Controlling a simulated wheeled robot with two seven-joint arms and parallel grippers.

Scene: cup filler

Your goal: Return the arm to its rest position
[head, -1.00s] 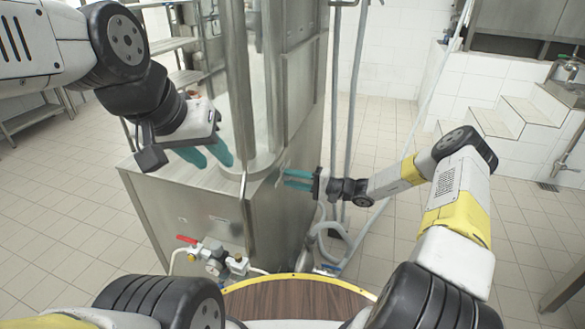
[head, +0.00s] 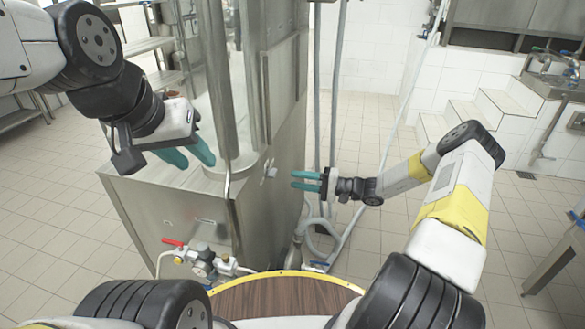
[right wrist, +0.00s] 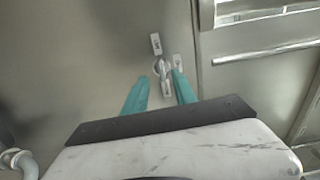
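My right gripper (head: 306,181) has two teal fingers, apart and empty, pointing at the side of the steel machine (head: 195,215). A gap shows between its fingertips and the steel. In the right wrist view the fingers (right wrist: 160,90) stand apart with nothing held, and a small metal latch or handle (right wrist: 161,66) on the steel panel shows between and beyond them. That small fitting also shows in the head view (head: 271,169). My left gripper (head: 198,158) hangs over the machine's top ledge at the left, its teal fingers apart and empty.
A red-handled valve (head: 174,242) with pipes sticks out at the machine's lower front. Grey vertical pipes (head: 337,110) and a looped hose (head: 325,232) stand behind my right gripper. White tiled steps (head: 470,112) are at the right. The tiled floor (head: 400,265) there is free.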

